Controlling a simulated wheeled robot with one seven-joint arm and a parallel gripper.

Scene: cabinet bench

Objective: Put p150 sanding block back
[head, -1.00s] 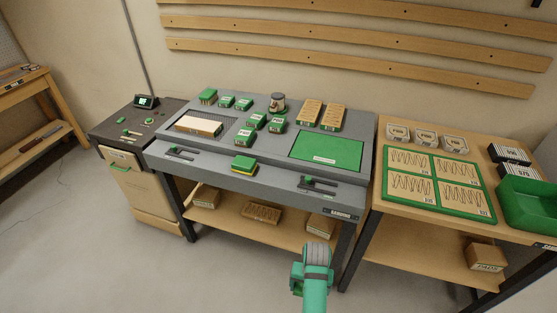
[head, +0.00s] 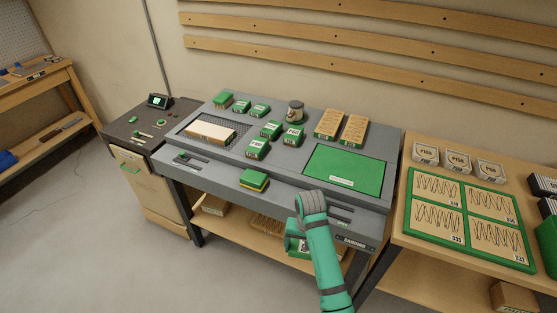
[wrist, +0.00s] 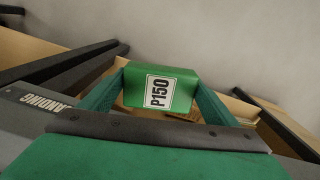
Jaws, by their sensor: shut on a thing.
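The P150 sanding block (wrist: 160,92) is green with a white label and sits between the two fingers of my gripper (wrist: 163,98) in the wrist view. My gripper is shut on it. In the head view the green block (head: 296,243) shows beside my arm, low in front of the sanding bench (head: 225,165); my arm hides much of the gripper. A green and yellow block (head: 254,180) lies on the bench's front ledge.
A green mat (head: 345,172) lies on the bench's right part, with two tan blocks (head: 328,124) and a small jar (head: 296,111) behind it. A tan-topped block (head: 210,132) lies on the mesh. A side table (head: 410,245) with a green-framed board stands right. A shelf is below.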

